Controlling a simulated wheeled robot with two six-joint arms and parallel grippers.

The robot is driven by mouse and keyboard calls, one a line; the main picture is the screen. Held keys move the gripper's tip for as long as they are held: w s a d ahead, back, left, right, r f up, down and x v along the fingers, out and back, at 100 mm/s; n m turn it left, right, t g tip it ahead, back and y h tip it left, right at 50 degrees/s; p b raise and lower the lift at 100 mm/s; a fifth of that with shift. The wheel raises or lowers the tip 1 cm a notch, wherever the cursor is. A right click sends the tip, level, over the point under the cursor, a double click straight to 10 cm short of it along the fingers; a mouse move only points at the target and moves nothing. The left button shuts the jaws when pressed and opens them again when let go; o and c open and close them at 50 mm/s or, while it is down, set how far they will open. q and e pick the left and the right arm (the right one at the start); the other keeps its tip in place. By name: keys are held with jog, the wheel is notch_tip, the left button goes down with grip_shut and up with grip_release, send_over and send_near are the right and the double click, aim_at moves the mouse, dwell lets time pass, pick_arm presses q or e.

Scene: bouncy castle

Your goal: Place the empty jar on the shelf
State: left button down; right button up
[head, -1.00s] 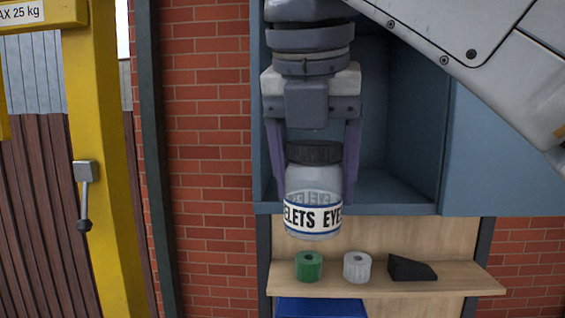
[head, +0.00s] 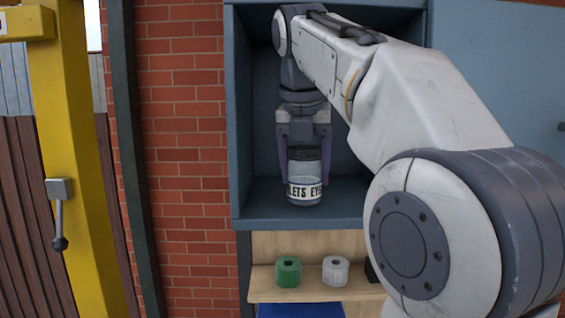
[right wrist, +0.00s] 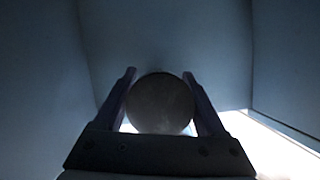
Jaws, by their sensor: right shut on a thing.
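The empty jar (head: 305,190) is clear with a dark lid and a white band reading "EYELETS" in part. It is upright inside the open blue-grey cabinet compartment, over the shelf (head: 262,208) that forms its floor. My right gripper (head: 304,172) comes from above and is shut on the jar, one finger on each side. I cannot tell whether the jar's base touches the shelf. In the right wrist view the jar's round dark lid (right wrist: 160,103) sits between the two fingers. My left gripper is not in view.
Below the cabinet, a wooden ledge (head: 312,293) holds a green roll (head: 288,271), a white roll (head: 335,270) and a dark object partly hidden by my arm. A yellow post (head: 72,150) stands at left. The compartment looks otherwise empty where visible.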

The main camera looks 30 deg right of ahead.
jog(key=shift+f, duration=0.25)
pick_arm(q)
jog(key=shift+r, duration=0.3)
pick_arm(e)
jog(key=shift+f, duration=0.2)
jog(key=o, duration=1.3)
jog(key=shift+r, duration=0.15)
jog(key=shift+s+a+r, duration=0.1)
jog(key=shift+r, duration=0.3)
pick_arm(q)
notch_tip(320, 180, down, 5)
jog(key=b, duration=0.5)
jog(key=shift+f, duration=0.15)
pick_arm(e)
jog(key=s+a, duration=0.2)
jog(key=s, duration=0.1)
jog(key=s+a, duration=0.5)
jog(key=s, duration=0.1)
jog(key=shift+s+a+r, duration=0.15)
jog(key=shift+s, duration=0.25)
